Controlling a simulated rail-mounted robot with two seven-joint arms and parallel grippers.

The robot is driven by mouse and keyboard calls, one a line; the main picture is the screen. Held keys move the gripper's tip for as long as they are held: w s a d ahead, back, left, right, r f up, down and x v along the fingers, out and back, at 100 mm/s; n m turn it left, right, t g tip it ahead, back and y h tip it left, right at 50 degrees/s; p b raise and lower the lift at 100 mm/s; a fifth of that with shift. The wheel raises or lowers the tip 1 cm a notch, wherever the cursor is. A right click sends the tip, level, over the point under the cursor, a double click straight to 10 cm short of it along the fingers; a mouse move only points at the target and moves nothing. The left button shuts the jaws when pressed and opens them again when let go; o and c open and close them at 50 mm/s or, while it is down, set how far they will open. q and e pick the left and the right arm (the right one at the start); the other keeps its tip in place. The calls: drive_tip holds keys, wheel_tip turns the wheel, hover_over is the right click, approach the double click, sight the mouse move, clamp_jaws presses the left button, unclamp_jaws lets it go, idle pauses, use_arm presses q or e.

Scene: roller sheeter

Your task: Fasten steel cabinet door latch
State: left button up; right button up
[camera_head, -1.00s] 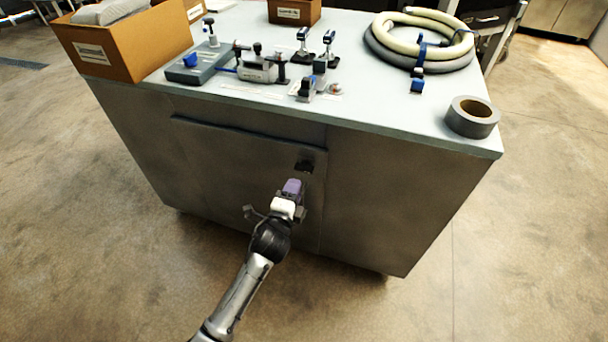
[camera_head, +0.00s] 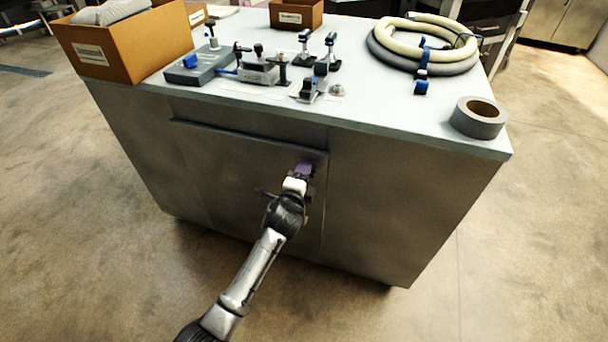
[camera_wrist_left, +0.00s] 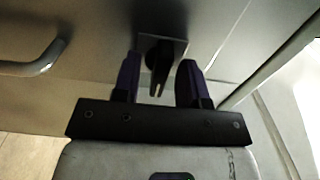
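The steel cabinet's door (camera_head: 225,165) is a flat grey panel in the cabinet front, and it looks closed or nearly so. The black latch (camera_wrist_left: 159,66) shows on a small plate in the left wrist view, its lever pointing down in the picture. My left gripper (camera_head: 304,169) is at the latch and hides it in the head view. In the wrist view its two purple fingers (camera_wrist_left: 159,80) are open on either side of the latch lever, with gaps visible. I cannot tell how deep the lever sits between them. My right gripper is not in view.
A curved metal handle (camera_wrist_left: 38,66) sticks out from the door left of my fingers. The pale cabinet top (camera_head: 400,115) holds clamps, a coiled hose (camera_head: 425,62), a tape roll (camera_head: 478,118) and cardboard boxes (camera_head: 125,45). The floor before the cabinet is clear.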

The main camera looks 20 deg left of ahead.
use_arm(q)
drive_tip(key=c, duration=0.5)
drive_tip(key=shift+r+n+p, duration=0.15)
drive_tip(key=shift+n+p, duration=0.95)
drive_tip(key=shift+c, duration=0.2)
drive_tip(key=n+p, duration=0.3)
drive_tip(key=n, duration=0.1)
drive_tip(key=shift+n, duration=0.3)
drive_tip(key=n+p, duration=0.3)
drive_tip(key=n, duration=0.2)
drive_tip(key=shift+p, duration=0.4)
drive_tip(key=n+p, duration=0.1)
drive_tip(key=n, duration=0.2)
drive_tip(key=shift+n+p, duration=0.3)
drive_tip(key=shift+p, duration=0.05)
drive_tip(key=shift+n+p, duration=0.5)
drive_tip(key=shift+n, duration=0.6)
drive_tip(key=shift+f, duration=0.2)
drive_tip(key=o, duration=0.6)
drive_tip(key=shift+n, duration=0.3)
